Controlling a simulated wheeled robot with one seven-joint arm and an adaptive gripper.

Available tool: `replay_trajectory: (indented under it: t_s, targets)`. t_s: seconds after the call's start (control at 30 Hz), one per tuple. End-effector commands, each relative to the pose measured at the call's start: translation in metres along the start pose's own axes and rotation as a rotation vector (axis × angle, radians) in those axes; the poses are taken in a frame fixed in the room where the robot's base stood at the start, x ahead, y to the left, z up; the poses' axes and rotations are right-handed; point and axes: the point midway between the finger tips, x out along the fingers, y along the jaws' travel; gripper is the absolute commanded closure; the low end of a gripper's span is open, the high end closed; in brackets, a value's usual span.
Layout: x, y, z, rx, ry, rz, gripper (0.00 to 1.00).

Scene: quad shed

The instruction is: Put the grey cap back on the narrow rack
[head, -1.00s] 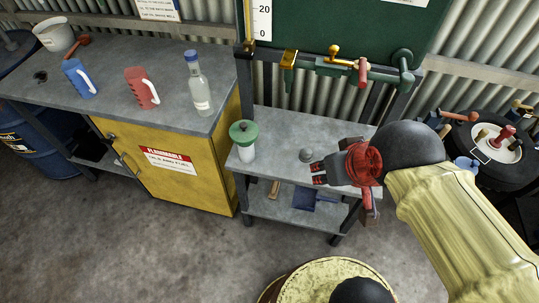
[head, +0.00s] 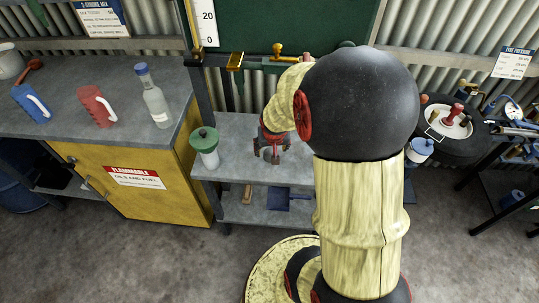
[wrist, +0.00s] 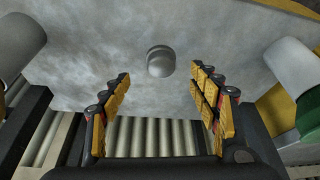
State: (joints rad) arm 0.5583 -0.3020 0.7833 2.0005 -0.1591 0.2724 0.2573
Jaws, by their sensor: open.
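The grey cap (wrist: 160,61) is a small rounded piece on the grey top of a two-level metal stand (head: 238,122). In the head view my arm and gripper hide the cap. My gripper (head: 271,159) is over the stand top, fingers pointing down. In the wrist view the open gripper (wrist: 160,85) has its fingers apart and nothing between them. The cap shows centred, just beyond the fingertips, and looks untouched. I cannot tell for sure whether this stand is the narrow rack.
A white jar with a green lid (head: 204,147) stands left of my gripper on the stand. A blue dustpan-like item (head: 288,198) lies on the lower shelf.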

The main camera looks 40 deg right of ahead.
Motion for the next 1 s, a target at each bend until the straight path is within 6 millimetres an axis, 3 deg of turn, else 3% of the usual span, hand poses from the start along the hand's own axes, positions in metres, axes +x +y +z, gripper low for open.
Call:
replay_trajectory:
  t_s: [0.27, 0.53, 0.8, 1.0]
  targets:
    - [0.025, -0.001, -0.001, -0.001, -0.001, 0.000, 0.39]
    - [0.062, -0.002, -0.005, -0.002, -0.002, 0.000, 0.39]
    - [0.063, -0.003, -0.006, -0.002, 0.000, -0.001, 0.39]
    - [0.063, -0.003, -0.006, -0.002, 0.000, -0.001, 0.51]
